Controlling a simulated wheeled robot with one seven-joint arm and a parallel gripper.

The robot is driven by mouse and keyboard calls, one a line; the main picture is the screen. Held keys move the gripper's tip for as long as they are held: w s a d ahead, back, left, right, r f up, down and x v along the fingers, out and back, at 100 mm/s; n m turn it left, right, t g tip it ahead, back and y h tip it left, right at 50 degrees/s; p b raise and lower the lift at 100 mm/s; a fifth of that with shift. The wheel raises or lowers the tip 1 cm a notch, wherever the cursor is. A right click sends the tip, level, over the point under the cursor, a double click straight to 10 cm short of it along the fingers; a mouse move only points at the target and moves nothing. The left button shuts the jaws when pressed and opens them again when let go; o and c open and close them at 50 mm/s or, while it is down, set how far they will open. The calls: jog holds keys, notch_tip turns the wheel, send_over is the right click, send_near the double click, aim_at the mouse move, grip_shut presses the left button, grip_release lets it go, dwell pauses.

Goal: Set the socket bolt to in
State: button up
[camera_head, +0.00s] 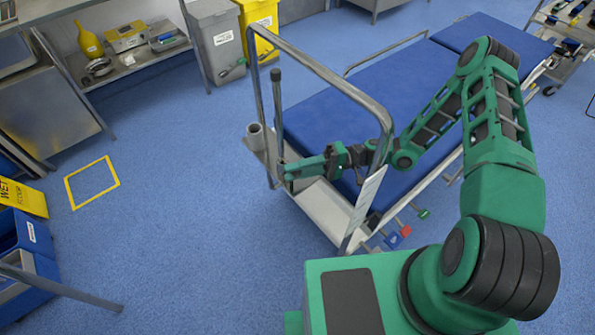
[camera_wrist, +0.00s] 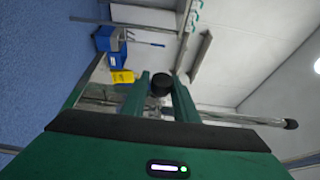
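In the head view my gripper (camera_head: 287,172) is at the end of the operating table, inside the metal hoop rail and low over the pale end frame. In the wrist view a round black knob, seemingly the socket bolt's head (camera_wrist: 160,85), sits between the two fingertips of my gripper (camera_wrist: 160,88). The fingers stand apart, one on each side of it, with no clear gap. I cannot tell whether they press on it. The bolt's shaft is hidden. In the head view the bolt cannot be made out behind the hand.
An upright black-topped rod (camera_head: 276,90) and an open grey socket (camera_head: 255,130) stand close by. The blue mattress (camera_head: 360,95) lies behind.

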jog(key=shift+o, duration=1.3)
jog(key=w+d, duration=0.2)
jog(key=d, duration=0.8)
jog(key=shift+d, duration=0.3)
jog(key=shift+w, duration=0.1)
